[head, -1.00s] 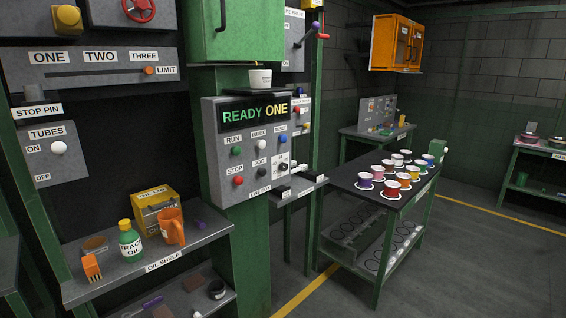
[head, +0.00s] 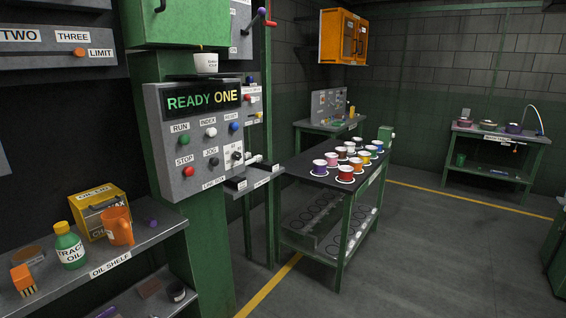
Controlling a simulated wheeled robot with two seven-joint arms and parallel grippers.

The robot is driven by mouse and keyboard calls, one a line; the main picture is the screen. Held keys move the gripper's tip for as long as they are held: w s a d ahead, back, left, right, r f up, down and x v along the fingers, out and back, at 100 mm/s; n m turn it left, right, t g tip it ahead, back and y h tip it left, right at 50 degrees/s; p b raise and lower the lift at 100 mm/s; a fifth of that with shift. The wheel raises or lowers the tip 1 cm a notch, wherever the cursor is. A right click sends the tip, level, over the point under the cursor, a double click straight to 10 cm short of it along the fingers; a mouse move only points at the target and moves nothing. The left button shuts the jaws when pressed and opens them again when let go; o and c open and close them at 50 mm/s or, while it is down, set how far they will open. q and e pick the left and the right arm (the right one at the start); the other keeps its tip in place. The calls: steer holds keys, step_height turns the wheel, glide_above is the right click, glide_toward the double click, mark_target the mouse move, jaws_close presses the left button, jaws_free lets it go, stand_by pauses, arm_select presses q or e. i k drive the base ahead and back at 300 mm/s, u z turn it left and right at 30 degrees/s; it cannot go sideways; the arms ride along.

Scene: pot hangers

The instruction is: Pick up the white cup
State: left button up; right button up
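A small white cup (head: 206,64) with dark lettering stands upright on a dark ledge above the "READY ONE" display of the green machine, below its green upper housing. Neither of my grippers shows in the head view, so nothing is seen near the cup.
The control panel (head: 200,140) with buttons is below the cup. The oil shelf (head: 160,240) at lower left holds a green bottle (head: 69,245), an orange jug (head: 118,226) and a yellow box (head: 98,210). A table (head: 300,171) with several coloured cups stands right. Floor at right is clear.

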mark_target(204, 62)
steer(key=z, duration=0.55)
steer(key=k, duration=1.3)
steer(key=z, duration=0.85)
steer(key=i, duration=3.1)
steer(key=u, duration=0.25)
steer(key=i, duration=1.45)
steer(key=u, duration=2.05)
steer(key=i, duration=1.15)
steer(key=u, duration=0.9)
